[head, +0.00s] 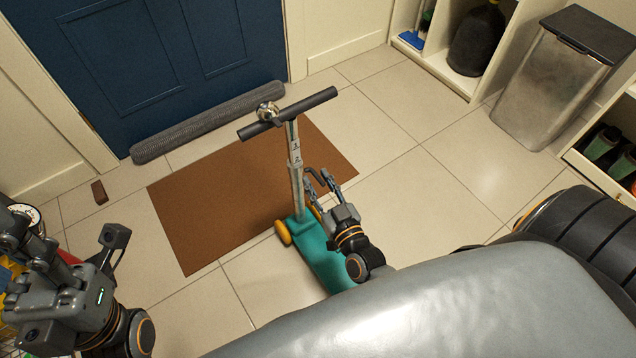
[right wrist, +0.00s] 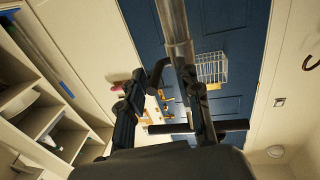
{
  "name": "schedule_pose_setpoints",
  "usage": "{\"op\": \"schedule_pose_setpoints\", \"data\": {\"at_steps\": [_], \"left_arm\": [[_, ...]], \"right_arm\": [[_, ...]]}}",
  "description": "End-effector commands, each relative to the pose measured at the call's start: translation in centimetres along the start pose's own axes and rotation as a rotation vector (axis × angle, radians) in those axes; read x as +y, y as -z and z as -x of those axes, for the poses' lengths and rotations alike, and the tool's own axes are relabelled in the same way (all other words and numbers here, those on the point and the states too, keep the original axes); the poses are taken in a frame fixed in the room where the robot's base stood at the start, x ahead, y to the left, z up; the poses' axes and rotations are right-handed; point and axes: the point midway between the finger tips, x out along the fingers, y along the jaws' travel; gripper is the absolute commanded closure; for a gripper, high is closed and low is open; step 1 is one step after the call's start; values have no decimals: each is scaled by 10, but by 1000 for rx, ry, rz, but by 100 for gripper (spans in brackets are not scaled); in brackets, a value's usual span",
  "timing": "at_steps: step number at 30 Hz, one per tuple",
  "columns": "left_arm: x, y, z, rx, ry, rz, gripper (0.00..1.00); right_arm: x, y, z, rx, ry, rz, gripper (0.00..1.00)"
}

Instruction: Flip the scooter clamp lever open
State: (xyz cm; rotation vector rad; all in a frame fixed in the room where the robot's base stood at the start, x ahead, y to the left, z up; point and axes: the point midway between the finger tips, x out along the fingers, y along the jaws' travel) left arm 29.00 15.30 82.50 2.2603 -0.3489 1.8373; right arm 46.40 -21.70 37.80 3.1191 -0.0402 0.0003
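The scooter (head: 320,258) stands upright, with a teal deck, orange wheels, a silver stem (head: 296,172) and a black handlebar (head: 305,108). A dark bent clamp lever (right wrist: 157,70) sticks out from the stem's collar in the right wrist view; it looks small beside the stem in the head view (head: 317,176). My right gripper (head: 324,177) is open just right of the stem. In the wrist view its fingers (right wrist: 162,78) are spread on either side of the lever; contact cannot be told. My left gripper (head: 22,235) is at the left edge, its fingertips unclear.
A brown mat (head: 200,215) lies under the scooter's front. A grey roll (head: 195,125) lies along the blue door (head: 140,60). A bin (head: 550,85) and shoe cubbies (head: 453,72) stand at right. Tiled floor between them is clear.

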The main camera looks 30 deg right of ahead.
Motion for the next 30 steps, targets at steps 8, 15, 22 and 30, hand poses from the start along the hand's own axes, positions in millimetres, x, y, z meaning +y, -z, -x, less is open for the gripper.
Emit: {"op": "schedule_pose_setpoints", "data": {"at_steps": [8, 15, 22, 30], "left_arm": [[0, -1, 2, -1, 0, 0, 60], [0, -1, 2, -2, 0, 0, 60], [0, -1, 2, -3, 0, 1, 60], [0, 1, -7, -3, 0, 0, 60]], "right_arm": [[0, 0, -6, -1, 0, 0, 66], [0, 0, -6, -1, 0, 1, 95], [0, 0, -6, 0, 2, 1, 100], [5, 1, -8, 2, 112, 9, 100]]}}
